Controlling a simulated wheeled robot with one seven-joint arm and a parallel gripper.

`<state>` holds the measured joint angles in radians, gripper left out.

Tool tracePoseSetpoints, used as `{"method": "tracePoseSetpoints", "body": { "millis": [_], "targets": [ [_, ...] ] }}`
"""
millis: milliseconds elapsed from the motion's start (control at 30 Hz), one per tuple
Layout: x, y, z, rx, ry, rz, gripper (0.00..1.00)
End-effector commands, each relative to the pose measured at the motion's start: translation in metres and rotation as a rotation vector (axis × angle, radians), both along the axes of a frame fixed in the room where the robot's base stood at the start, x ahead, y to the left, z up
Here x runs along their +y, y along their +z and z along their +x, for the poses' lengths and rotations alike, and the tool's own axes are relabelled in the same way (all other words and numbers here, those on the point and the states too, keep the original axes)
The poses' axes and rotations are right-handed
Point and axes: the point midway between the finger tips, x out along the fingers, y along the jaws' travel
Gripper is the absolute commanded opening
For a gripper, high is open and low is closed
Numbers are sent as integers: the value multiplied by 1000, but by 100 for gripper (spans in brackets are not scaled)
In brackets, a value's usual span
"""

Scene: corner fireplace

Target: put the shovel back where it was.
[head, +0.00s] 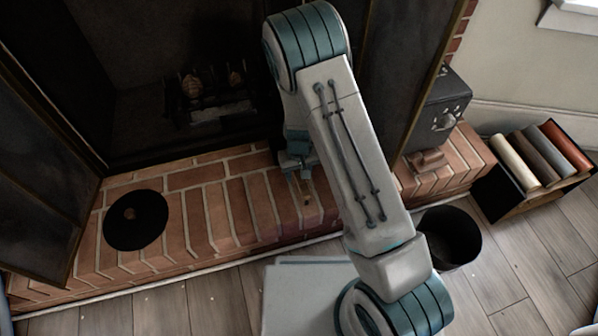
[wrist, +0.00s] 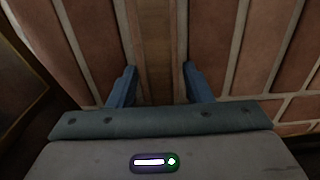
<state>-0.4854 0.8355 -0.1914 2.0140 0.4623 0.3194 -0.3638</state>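No shovel can be made out for certain in either view. My gripper (head: 297,165) is low over the brick hearth (head: 205,215), in front of the fireplace opening. In the wrist view my gripper (wrist: 159,82) has its two blue fingers apart. A brown, wood-like strip (wrist: 154,40) runs between and beyond them, with a gap showing on each side. I cannot tell whether it is a handle or part of the hearth. A round black plate (head: 135,232) with a small brown spot at its middle lies on the hearth's left part.
Dark screen panels (head: 40,185) stand at the left and right of the opening. A black metal box (head: 441,100) stands on the hearth's right end. A black bucket (head: 455,245) and a crate of rolls (head: 500,205) are on the floor at right. The left floor is clear.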

Motion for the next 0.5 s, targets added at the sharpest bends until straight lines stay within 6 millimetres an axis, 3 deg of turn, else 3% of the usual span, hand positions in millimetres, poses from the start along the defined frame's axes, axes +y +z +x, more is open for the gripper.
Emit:
{"method": "tracePoseSetpoints", "body": {
  "millis": [267, 500],
  "targets": [
    [0, 7, 0, -1, 0, 0, 45],
    [0, 54, 0, -2, 0, 1, 45]
  ]
}}
